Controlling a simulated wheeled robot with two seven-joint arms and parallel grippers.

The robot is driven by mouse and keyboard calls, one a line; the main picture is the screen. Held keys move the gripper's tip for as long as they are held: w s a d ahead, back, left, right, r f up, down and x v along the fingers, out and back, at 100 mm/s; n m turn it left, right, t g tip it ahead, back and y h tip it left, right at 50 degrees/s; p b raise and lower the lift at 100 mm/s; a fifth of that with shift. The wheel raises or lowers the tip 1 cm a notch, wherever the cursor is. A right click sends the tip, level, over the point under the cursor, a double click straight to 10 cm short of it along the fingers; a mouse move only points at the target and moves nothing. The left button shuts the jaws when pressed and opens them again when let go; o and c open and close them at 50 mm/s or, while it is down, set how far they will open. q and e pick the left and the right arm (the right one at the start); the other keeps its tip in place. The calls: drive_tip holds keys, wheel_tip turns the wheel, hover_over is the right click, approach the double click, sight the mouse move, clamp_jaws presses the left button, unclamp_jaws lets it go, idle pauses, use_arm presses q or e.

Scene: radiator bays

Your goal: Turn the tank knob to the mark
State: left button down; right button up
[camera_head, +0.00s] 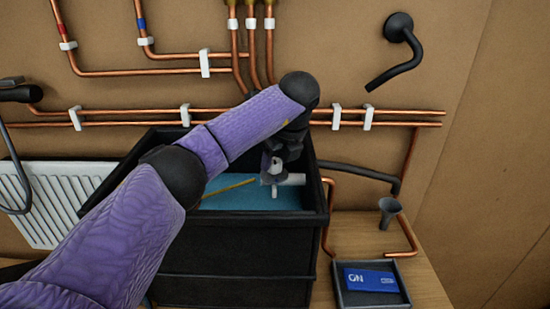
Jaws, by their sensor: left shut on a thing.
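The black tank (240,230) stands open in the middle, with blue water (232,193) inside. A white T-shaped fitting (292,179) shows in the tank near its right wall. My left gripper (272,176) reaches down over the tank and is shut at this fitting, on what appears to be the tank knob. The jaws and wrist cover most of the knob. I cannot make out the mark or how the knob points. My right gripper is not in view.
A yellow rod (228,188) slants across the tank. Copper pipes (390,115) run along the wall behind. A white radiator (55,195) is at left.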

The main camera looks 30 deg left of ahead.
use_arm(q)
drive_tip(key=shift+c, duration=1.2)
unclamp_jaws()
drive_tip(key=shift+d+r, duration=0.2)
drive_tip(key=shift+r, duration=0.15)
drive_tip(key=b+v, duration=0.1)
drive_tip(key=v, duration=0.3)
approach(275, 161)
drive_tip(key=shift+d+r+p, duration=0.1)
drive_tip(key=shift+r+p, duration=0.15)
drive_tip(key=shift+p, duration=0.2)
